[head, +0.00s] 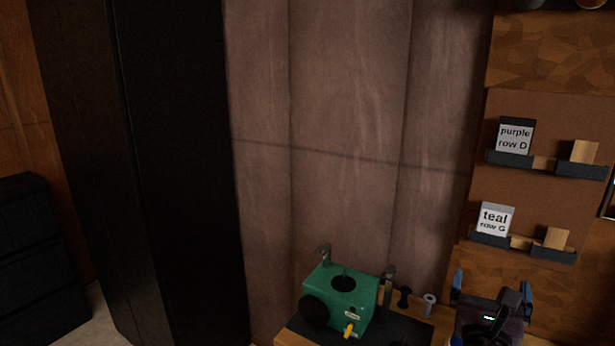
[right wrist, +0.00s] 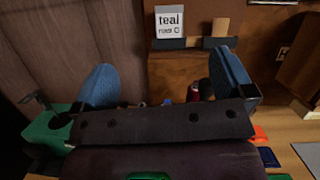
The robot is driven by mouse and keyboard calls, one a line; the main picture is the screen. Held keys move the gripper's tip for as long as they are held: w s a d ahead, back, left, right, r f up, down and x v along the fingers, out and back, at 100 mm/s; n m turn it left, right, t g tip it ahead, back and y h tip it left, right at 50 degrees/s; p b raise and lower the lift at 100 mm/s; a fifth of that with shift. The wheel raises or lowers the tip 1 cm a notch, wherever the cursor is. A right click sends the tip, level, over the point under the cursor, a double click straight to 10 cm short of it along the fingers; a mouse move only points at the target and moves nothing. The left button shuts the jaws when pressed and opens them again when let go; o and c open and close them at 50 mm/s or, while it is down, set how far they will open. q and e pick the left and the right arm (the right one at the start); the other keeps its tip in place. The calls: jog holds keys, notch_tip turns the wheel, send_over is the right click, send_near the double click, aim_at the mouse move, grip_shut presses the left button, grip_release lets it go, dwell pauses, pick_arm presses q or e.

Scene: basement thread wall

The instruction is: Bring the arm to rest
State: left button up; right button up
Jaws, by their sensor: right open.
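My right gripper (head: 492,288) is at the lower right of the head view, its two blue fingers spread apart with nothing between them. In the right wrist view my right gripper (right wrist: 163,78) also shows open and empty, the fingers wide on either side below the "teal row G" sign (right wrist: 170,22). My left gripper is not in view.
A green box-shaped device (head: 345,293) stands on a dark mat left of the gripper, with a black spool (head: 404,297) and a grey spool (head: 429,304) between. A wall board holds ledges labelled "purple row D" (head: 515,138) and "teal row G" (head: 494,219).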

jog(key=a+r+n+t+y, duration=0.4)
jog(key=a+n+t+y, duration=0.3)
jog(key=n, duration=1)
notch_tip(320, 180, down, 11)
jog(key=s+a+n+g+y, duration=0.1)
jog(key=a+n+g+y, duration=0.3)
jog(key=n+y, duration=0.95)
jog(key=s+d+f+n+g+h, duration=0.2)
jog(key=s+f+n+g+h, duration=0.1)
jog(key=s+f, duration=0.3)
jog(key=s+d+f+n+g+h, duration=0.3)
jog(key=s+f, duration=0.3)
jog(key=f, duration=0.4)
jog(key=s+d+f+n+g+h, duration=0.2)
jog(key=s+f+n+g+h, duration=0.2)
jog(key=f, duration=0.5)
jog(key=s, duration=0.2)
jog(key=shift+s+d+n, duration=0.25)
jog(key=shift+s+n, duration=0.05)
jog(key=shift+n, duration=0.05)
